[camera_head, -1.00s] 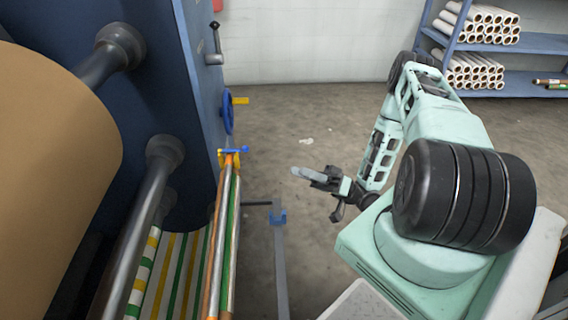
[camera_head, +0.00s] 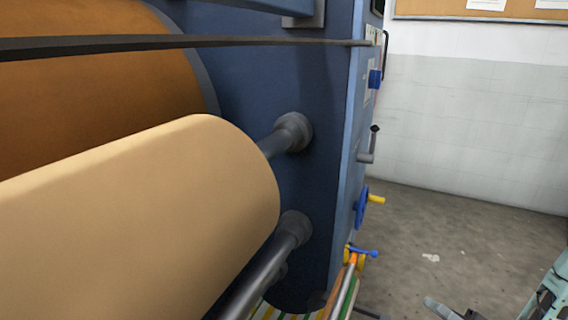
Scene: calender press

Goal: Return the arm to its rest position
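My gripper (camera_head: 440,308) shows only in part at the bottom edge, right of centre. I see a pale grey fingertip pointing left and a dark piece behind it; the rest is cut off. I cannot tell whether it is open or shut, and I see nothing held. Part of my pale green arm (camera_head: 548,296) shows in the bottom right corner. The gripper is over the grey floor, right of the press frame and apart from it.
The blue press frame (camera_head: 310,190) stands in the middle, with a large tan roll (camera_head: 140,215) at left. A blue handwheel (camera_head: 361,207) with a yellow handle and a grey lever (camera_head: 367,156) stick out at its right side. Bare floor (camera_head: 480,235) lies between press and wall.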

